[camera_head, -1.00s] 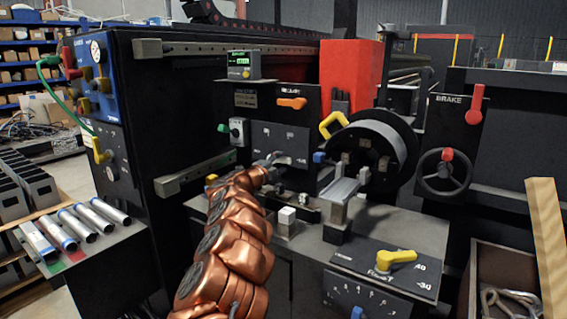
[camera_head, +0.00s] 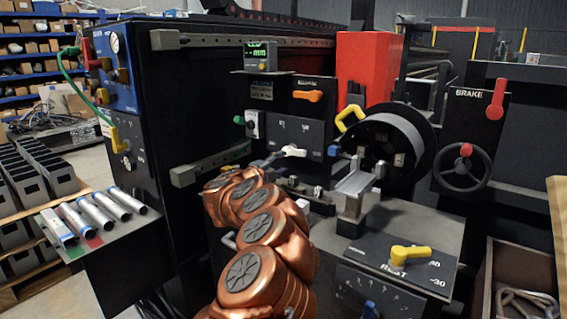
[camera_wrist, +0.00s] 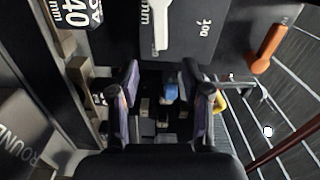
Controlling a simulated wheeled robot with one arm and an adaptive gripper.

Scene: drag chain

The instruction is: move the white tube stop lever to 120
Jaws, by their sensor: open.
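The white tube stop lever (camera_head: 292,151) sits on a dark panel (camera_head: 312,132) with small white marks, left of the reel. In the wrist view the white lever (camera_wrist: 162,22) shows at the top, beyond my fingertips, with marks on both sides. My gripper (camera_wrist: 160,75) is open, with its two dark fingers apart and nothing between them. The lever lies outside the gap between the fingers in that picture. In the head view my copper-coloured arm hides most of the gripper, which is just left of the lever. I cannot tell the lever's exact reading.
An orange lever (camera_head: 308,96) is above the panel, and a green-lit display (camera_head: 260,54) is higher up. A yellow handle (camera_head: 350,118) and a black-rimmed reel (camera_head: 398,140) are to the right. A metal rail (camera_head: 203,165) juts out at left. A yellow lever (camera_head: 408,254) is at lower right.

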